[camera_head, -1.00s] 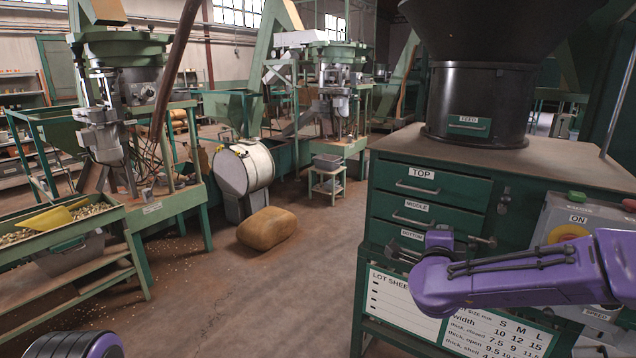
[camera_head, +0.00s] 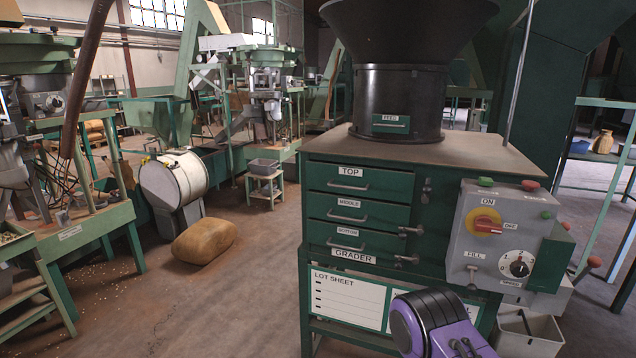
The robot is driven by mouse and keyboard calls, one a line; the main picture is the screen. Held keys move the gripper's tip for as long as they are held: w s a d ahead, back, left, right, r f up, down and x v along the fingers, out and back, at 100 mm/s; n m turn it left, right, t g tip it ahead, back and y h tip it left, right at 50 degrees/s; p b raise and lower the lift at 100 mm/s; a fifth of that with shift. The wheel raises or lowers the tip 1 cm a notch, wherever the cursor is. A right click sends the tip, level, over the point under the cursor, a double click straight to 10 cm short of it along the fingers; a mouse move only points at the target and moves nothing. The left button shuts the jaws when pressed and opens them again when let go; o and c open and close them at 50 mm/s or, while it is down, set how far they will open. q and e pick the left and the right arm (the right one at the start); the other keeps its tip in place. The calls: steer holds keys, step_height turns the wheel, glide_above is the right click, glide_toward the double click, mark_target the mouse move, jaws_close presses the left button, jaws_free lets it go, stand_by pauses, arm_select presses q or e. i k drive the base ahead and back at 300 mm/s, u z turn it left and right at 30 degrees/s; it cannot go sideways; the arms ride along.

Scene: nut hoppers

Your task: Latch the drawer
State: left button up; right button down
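The green grader cabinet has three drawers, labelled top (camera_head: 352,183), middle (camera_head: 345,212) and bottom (camera_head: 343,242). All three fronts look flush with the cabinet. To their right are small metal latches. The latch beside the top drawer (camera_head: 427,190) stands upright. The latch by the middle drawer (camera_head: 410,231) and the one by the bottom drawer (camera_head: 405,260) lie sideways, with their left ends near the drawer fronts' right edges. Neither gripper is in view. Only a purple and black arm link of mine shows at the bottom, in front of the lot sheet panel.
A grey control box (camera_head: 500,235) with a red switch and a dial sits right of the latches. A black hopper (camera_head: 398,100) stands on the cabinet top. A brown sack (camera_head: 204,241) lies on the floor at left.

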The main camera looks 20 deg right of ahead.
mark_target(427, 189)
steer(key=z, duration=1.2)
